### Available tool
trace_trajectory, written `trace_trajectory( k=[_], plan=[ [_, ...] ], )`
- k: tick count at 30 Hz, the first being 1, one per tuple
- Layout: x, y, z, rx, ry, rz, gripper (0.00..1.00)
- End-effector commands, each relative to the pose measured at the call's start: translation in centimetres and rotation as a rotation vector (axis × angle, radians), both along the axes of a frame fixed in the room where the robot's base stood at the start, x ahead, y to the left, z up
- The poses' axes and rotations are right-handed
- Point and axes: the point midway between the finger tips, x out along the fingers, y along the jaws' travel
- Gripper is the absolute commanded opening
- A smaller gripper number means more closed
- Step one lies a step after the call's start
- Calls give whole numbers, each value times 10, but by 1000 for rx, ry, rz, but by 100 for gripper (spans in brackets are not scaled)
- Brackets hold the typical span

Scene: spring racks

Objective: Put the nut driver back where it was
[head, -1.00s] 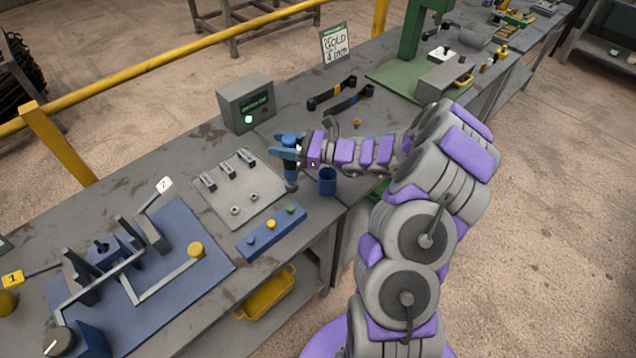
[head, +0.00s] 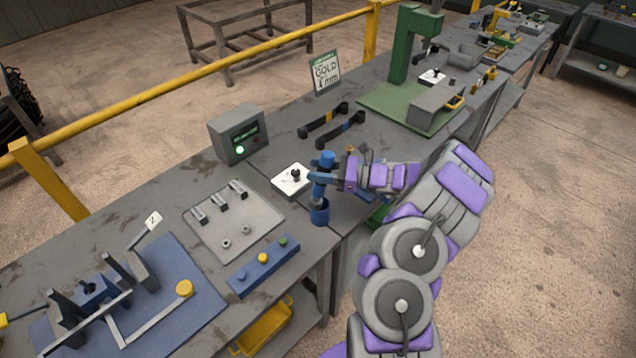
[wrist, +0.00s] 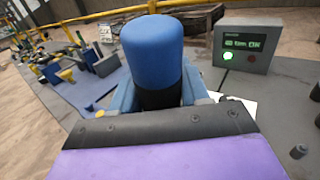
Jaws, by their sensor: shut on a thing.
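The nut driver (head: 327,159) has a blue handle with a dark lower band. It is upright in my gripper (head: 323,177), which is shut around it. In the wrist view the blue handle (wrist: 152,45) stands up between the two blue fingers. A blue cup-shaped holder (head: 320,213) stands near the front edge of the bench, directly below the gripper. The driver's lower end is at the cup's mouth. I cannot tell how far it is inside, because the fingers and the cup hide it.
A white plate with a black knob (head: 291,181) lies just left of the gripper. A grey tray (head: 245,225) with clips and nuts and a blue button bar (head: 262,263) lie left of the cup. A control box (head: 236,134) with a green light stands behind.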

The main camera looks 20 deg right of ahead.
Motion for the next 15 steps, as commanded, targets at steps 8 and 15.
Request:
trace_trajectory(
  k=[8, 15],
  plan=[
    [0, 13, -43, -18, 20, 9, 0],
    [-2, 9, -45, -13, 18, 8, 0]
  ],
)
